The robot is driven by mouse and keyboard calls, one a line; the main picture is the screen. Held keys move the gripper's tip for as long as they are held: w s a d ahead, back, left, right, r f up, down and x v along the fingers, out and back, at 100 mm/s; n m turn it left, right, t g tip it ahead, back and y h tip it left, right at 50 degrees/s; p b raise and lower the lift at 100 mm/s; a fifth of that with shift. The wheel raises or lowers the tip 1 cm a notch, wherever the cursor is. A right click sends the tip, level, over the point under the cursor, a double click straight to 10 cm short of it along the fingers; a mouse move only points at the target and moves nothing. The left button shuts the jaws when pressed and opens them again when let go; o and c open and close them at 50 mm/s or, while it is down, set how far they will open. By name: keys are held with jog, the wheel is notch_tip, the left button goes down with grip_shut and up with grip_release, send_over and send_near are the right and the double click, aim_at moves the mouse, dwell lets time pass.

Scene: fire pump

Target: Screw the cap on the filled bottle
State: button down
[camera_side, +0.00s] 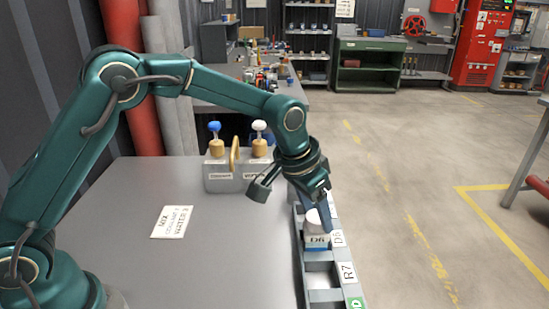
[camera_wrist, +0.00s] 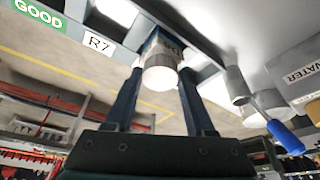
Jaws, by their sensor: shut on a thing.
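My gripper (camera_side: 318,208) points down over the bottle. In the wrist view the two fingers of my gripper (camera_wrist: 161,68) stand on either side of the white cap (camera_wrist: 160,78), shut on it, with the bottle (camera_wrist: 160,46) directly beyond. One finger partly hides the cap in the side view.
A grey dispenser (camera_side: 225,184) with a blue-topped pump, a white-topped pump and labels stands behind on the table. A mixing note card (camera_side: 172,222) lies on the clear tabletop. The rack has empty slots and tags R7 (camera_side: 348,273) and a green one (camera_wrist: 40,13).

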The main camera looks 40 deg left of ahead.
dwell(0.3)
jog(key=shift+a+m+g+h, duration=0.1)
jog(key=shift+m+g+h, duration=0.4)
jog(key=shift+m, duration=1.8)
jog(key=shift+w+f+m+h, duration=0.15)
jog(key=shift+m+h, duration=0.35)
jog(key=shift+m, duration=0.6)
jog(key=shift+m+g, duration=0.4)
jog(key=shift+m, duration=0.8)
jog(key=shift+h, duration=0.3)
jog(key=shift+w+a+m+g, duration=0.1)
jog(key=shift+m+g, duration=0.3)
jog(key=shift+m, duration=0.7)
jog(key=shift+m+g, duration=0.4)
jog(key=shift+m, duration=0.8)
